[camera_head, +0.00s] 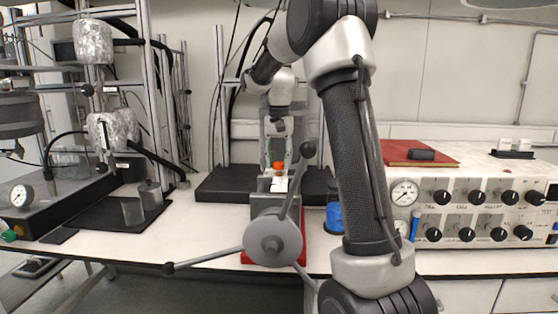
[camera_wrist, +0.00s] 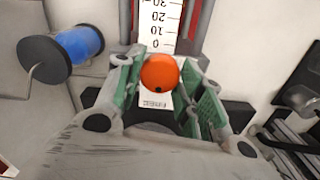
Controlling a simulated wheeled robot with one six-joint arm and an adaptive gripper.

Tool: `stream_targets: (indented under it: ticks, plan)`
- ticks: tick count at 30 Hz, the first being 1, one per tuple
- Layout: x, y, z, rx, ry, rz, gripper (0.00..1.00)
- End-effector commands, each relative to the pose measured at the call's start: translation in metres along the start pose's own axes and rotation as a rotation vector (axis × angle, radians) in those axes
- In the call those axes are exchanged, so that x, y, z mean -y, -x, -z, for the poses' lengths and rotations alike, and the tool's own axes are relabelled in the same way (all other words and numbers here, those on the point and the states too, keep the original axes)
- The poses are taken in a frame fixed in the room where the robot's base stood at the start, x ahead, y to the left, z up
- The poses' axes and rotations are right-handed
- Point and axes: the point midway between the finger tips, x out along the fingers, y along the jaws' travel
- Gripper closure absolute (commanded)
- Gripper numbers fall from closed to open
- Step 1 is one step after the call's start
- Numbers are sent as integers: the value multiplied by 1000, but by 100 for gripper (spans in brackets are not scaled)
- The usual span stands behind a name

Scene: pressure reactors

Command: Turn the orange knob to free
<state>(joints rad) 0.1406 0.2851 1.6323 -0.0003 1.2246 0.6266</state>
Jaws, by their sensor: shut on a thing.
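The orange knob (camera_wrist: 160,72) is a round ball in the middle of the wrist view, in front of a white scale strip marked 0, 10, 20, 30. A small black dot shows on its face. My gripper (camera_wrist: 158,88) has its green-padded fingers on either side of the knob and is shut on it. In the head view the orange knob (camera_head: 279,165) shows just below my gripper (camera_head: 278,150), above the grey hub with long lever arms. The far side of the knob is hidden.
A grey hub (camera_head: 272,238) with ball-ended levers stands in front of the knob. A blue cylinder (camera_wrist: 78,44) is at its side. A control panel (camera_head: 480,210) with a gauge and black dials stands right. Foil-wrapped reactor vessels (camera_head: 94,42) on a frame stand left.

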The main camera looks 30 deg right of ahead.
Motion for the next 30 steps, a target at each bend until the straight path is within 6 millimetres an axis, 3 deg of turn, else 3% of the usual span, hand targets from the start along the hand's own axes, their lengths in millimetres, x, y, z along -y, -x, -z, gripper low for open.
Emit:
stream_targets:
  ticks: [8, 9, 12, 23, 26, 30]
  plan:
    - [0, 1, 1, -3, -1, 2, 86]
    - [0, 1, 1, -3, -1, 2, 59]
    - [0, 1, 0, -2, 0, 1, 40]
    - [0, 3, 0, -1, 0, 1, 40]
    - [0, 14, 1, -3, 0, 2, 40]
    - [1, 42, 1, -5, 0, 4, 40]
